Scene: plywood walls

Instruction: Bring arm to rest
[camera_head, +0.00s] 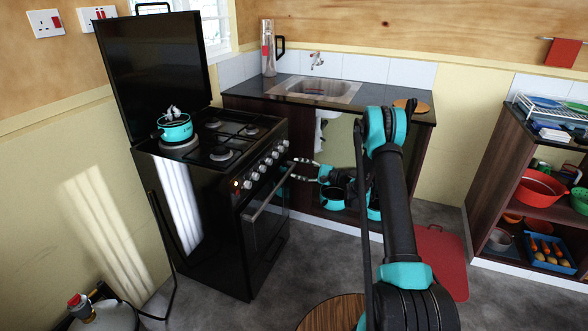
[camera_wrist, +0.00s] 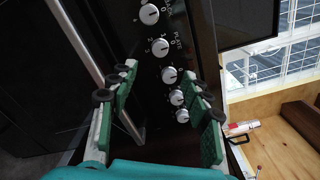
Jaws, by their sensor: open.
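My gripper (camera_head: 304,170) is open and empty in front of the stove's knob panel in the head view. In the wrist view my gripper's two green-padded fingers (camera_wrist: 160,105) stand apart, with the white stove knobs (camera_wrist: 169,75) showing between and beyond them. I cannot tell whether a fingertip touches a knob. My arm reaches forward from the lower right of the head view, bent at the elbow. The black stove (camera_head: 215,215) stands left of my gripper, its lid up. A teal pot (camera_head: 175,130) sits on the rear left burner.
The oven door handle (camera_head: 268,193) juts out just below my gripper. A sink counter (camera_head: 400,112) stands behind my arm. A shelf (camera_head: 500,165) with bowls is at right. A round wooden top (camera_head: 325,313) and a gas bottle (camera_head: 105,315) are near the front.

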